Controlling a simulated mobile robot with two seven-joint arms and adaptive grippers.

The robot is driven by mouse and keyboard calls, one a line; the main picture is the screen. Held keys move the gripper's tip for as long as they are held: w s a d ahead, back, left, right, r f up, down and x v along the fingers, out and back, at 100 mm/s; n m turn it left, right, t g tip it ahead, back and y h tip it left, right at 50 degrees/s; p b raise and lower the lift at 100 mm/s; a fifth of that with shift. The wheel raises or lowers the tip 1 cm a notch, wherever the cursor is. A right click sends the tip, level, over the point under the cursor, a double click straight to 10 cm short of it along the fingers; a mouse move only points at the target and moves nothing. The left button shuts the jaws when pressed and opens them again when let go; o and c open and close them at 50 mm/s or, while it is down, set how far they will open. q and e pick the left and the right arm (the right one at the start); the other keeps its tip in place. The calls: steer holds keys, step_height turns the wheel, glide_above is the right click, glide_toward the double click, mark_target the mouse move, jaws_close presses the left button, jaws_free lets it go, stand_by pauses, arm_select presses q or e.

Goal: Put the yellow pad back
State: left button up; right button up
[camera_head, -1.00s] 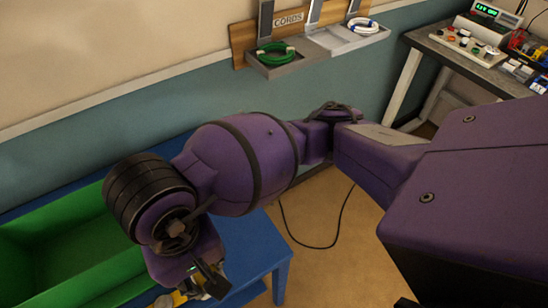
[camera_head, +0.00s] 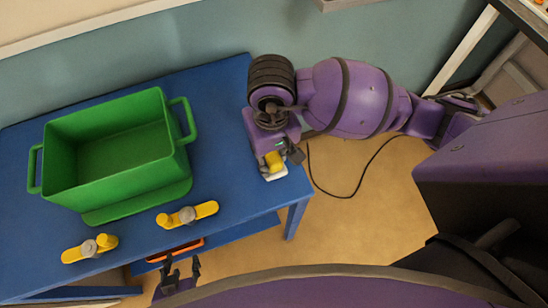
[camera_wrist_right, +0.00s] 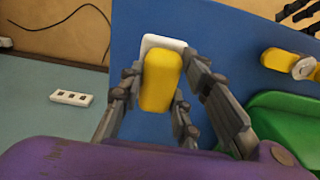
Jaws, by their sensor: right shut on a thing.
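The yellow pad (camera_head: 273,160) is in my right gripper (camera_head: 280,162), at the right end of the blue table (camera_head: 225,130). In the right wrist view the yellow pad (camera_wrist_right: 161,78) is an upright rounded block between the fingers of my right gripper (camera_wrist_right: 160,95). A white flat piece (camera_wrist_right: 163,43) shows just beyond the pad; I cannot tell if it is part of the pad or lies on the table. My left gripper (camera_head: 181,269) is open and empty, low in the head view, in front of the table.
A green crate (camera_head: 110,150) with handles stands on the table. Two yellow pieces with grey knobs (camera_head: 188,215) (camera_head: 90,248) lie in front of it. An orange-rimmed item (camera_head: 175,250) is on the lower shelf. A black cable (camera_head: 350,190) lies on the floor at the right.

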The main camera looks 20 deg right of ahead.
mark_target(274, 161)
steer(key=shift+w+d+f, duration=0.15)
steer(key=shift+d+f, duration=0.15)
steer(key=shift+f, duration=1.6)
steer(key=shift+f, duration=0.2)
steer(key=o, duration=1)
step_height(274, 161, up, 12)
steer(key=shift+r, duration=0.2)
